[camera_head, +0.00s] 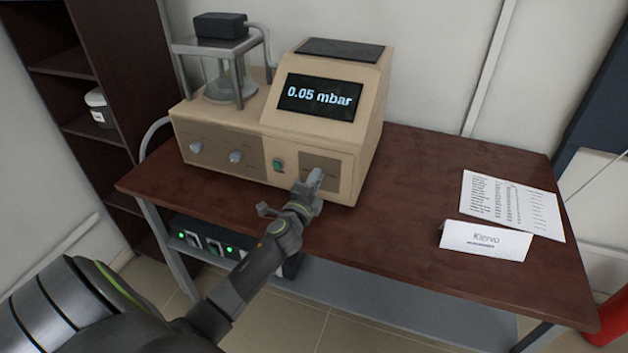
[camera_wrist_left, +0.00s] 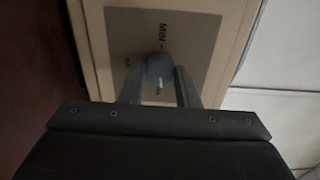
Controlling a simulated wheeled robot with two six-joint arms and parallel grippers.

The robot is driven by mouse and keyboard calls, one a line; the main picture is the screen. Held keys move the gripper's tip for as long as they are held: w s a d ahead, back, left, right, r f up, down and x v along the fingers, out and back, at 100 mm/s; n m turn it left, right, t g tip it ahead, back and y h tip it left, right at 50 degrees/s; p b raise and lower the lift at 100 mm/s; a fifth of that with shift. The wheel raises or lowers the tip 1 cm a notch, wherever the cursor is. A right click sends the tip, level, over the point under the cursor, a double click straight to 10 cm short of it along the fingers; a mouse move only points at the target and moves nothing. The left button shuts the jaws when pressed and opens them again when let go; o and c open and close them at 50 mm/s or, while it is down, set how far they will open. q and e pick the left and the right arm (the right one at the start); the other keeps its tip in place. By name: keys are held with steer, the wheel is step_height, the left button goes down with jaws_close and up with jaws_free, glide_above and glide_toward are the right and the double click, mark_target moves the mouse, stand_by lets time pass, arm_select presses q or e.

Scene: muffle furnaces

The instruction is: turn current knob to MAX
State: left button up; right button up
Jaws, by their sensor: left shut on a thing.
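The beige instrument (camera_head: 230,165) stands on the table, and its screen (camera_head: 320,98) reads "0.05 mbar". The current knob (camera_wrist_left: 160,68) is a round grey knob on a darker panel at the instrument's lower right front. In the left wrist view a "MIN" mark shows beside it, turned sideways, and a light pointer line shows on the knob. My left gripper (camera_head: 312,180) reaches the panel and is shut on the knob, with a finger on each side; it also shows in the left wrist view (camera_wrist_left: 158,88). My right gripper is not in view.
Two more knobs (camera_head: 236,157) and a green button (camera_head: 278,165) sit left on the instrument's front. A glass chamber (camera_head: 219,75) stands on its top left. A printed sheet (camera_head: 512,203) and a name card (camera_head: 485,241) lie right on the brown table (camera_head: 420,170).

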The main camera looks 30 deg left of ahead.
arm_select(q)
steer(key=shift+f+m, duration=0.1)
steer(key=shift+m, duration=0.9)
steer(key=o, duration=1)
steer(key=shift+c, duration=0.2)
steer(key=shift+s, duration=0.1)
steer(key=v, duration=1.7)
steer(key=shift+d+b, duration=0.15)
steer(key=shift+b, duration=0.3)
steer(key=shift+s, duration=0.1)
